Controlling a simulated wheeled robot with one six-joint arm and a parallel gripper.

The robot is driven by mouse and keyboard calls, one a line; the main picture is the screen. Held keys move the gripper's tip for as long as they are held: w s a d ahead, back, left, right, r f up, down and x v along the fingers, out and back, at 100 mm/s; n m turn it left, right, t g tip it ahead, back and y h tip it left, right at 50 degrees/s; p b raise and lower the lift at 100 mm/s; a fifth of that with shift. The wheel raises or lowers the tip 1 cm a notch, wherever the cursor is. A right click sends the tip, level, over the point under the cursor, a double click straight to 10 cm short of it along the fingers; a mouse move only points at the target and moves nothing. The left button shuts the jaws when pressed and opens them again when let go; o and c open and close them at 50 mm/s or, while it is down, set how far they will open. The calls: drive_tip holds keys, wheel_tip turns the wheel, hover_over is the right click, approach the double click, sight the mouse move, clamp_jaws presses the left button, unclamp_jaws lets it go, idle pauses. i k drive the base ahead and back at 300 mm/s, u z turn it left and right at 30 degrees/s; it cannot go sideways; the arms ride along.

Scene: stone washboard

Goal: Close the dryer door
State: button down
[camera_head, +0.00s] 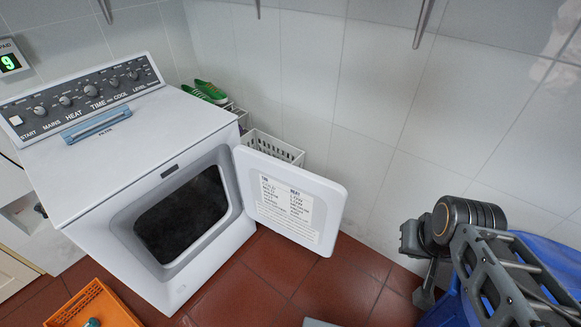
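The white dryer (105,215) stands at the left with its control panel on top. Its door (292,197) is wide open, swung out to the right from the right side of the opening. The door's inner face, with a printed label, shows. The dark drum opening (182,217) is uncovered and I see nothing clear inside.
An orange crate (93,304) sits on the red tiled floor in front of the dryer. A white basket (272,148) stands behind the door, near green shoes (208,91).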

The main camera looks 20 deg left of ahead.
sight(306, 208)
drive_tip(key=u, duration=1.2)
drive_tip(key=i, duration=1)
